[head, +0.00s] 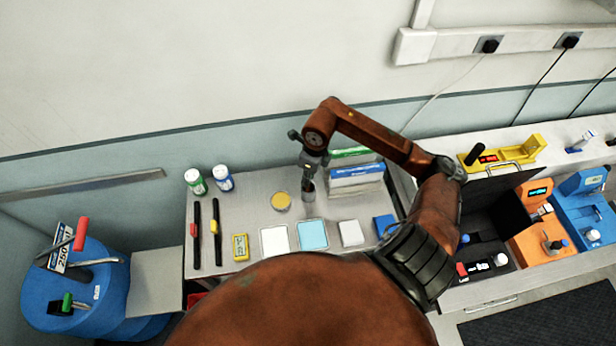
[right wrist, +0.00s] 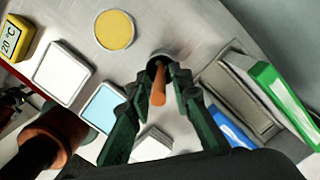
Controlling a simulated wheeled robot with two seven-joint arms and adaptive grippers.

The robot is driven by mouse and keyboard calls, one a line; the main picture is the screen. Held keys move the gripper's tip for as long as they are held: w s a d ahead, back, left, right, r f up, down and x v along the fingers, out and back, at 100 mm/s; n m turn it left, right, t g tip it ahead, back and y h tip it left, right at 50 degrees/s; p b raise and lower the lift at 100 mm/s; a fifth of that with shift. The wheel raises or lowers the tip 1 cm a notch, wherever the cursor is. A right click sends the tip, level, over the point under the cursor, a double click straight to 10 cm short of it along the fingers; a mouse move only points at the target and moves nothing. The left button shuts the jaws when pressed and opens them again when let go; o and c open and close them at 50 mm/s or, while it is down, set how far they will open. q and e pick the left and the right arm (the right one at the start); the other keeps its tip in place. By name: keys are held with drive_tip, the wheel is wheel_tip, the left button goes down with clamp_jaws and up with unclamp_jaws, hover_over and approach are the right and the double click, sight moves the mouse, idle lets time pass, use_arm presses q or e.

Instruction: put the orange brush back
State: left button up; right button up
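The orange brush (right wrist: 159,84) shows in the right wrist view as an orange handle pointing up toward the camera. Its lower end is at a small grey round cup (right wrist: 160,56), and its head is hidden. The cup also shows in the head view (head: 307,191), directly below my right gripper (head: 311,165). In the right wrist view my right gripper (right wrist: 161,80) has its two green fingers on either side of the handle, with the tips close to it. I cannot tell whether they touch it. My left gripper is not in view.
Boxes with a green one (head: 352,155) and a blue one (head: 355,171) stand right of the cup. A yellow round dish (head: 281,201), a white tray (head: 275,240) and a light blue tray (head: 312,235) lie nearby. Two capped bottles (head: 223,178) stand at the back left.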

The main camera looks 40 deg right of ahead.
drive_tip(key=shift+o, duration=1.1)
drive_tip(key=shift+f, duration=0.15)
wheel_tip(320, 180, up, 8)
drive_tip(key=s+b, duration=0.1)
drive_tip(key=b, duration=0.1)
drive_tip(key=shift+d, duration=0.2)
